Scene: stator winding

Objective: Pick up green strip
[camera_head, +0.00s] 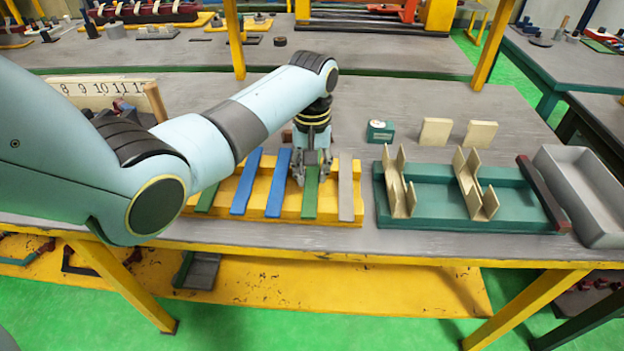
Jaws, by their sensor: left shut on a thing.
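A green strip (310,196) lies across the yellow rack (287,212), between a blue strip (277,190) and a grey strip (346,195). My left gripper (311,178) points down over the far part of this green strip and is shut on it. The fingers hide part of the strip. I cannot tell whether the strip is lifted off the rack. A second green strip (207,199) lies at the rack's left end, partly behind my left arm, beside another blue strip (244,187). My right gripper is not in view.
A teal fixture (437,217) with cream V-shaped holders (398,188) stands right of the rack. A grey tray (583,190) is at the far right. A small green box (380,131) and two cream blocks (435,131) stand behind. A numbered board (100,92) is at left.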

